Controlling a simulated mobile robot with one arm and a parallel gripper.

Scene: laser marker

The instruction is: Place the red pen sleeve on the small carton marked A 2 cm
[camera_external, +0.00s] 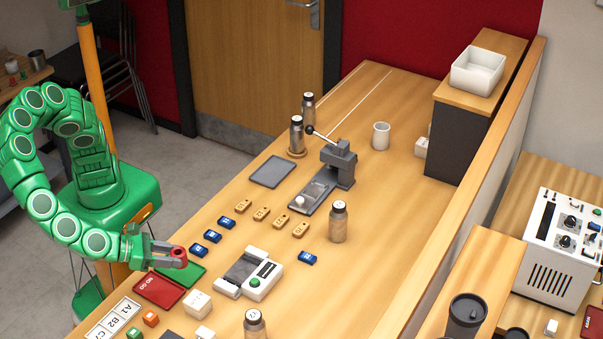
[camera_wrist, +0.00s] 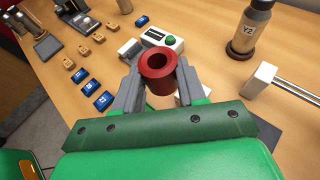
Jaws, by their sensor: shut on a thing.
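My gripper (camera_external: 176,260) is shut on the red pen sleeve (camera_external: 178,253), a short hollow cylinder held upright above the front left of the bench. In the wrist view the sleeve (camera_wrist: 158,68) sits between the two grey fingers of my gripper (camera_wrist: 158,82), its round opening facing up. A small white carton (camera_external: 198,303) stands on the bench, below and right of the gripper in the external view. Another white box (camera_external: 204,334) is partly cut off at the lower edge. The markings are too small to read, so I cannot tell which is A.
A red NO GO tray (camera_external: 158,290) and green tray (camera_external: 190,273) lie near my gripper. Several blue and tan blocks, a white device (camera_external: 264,281) with a green button and a bottle (camera_external: 254,326) stand nearby. The bench right of the device is mostly clear.

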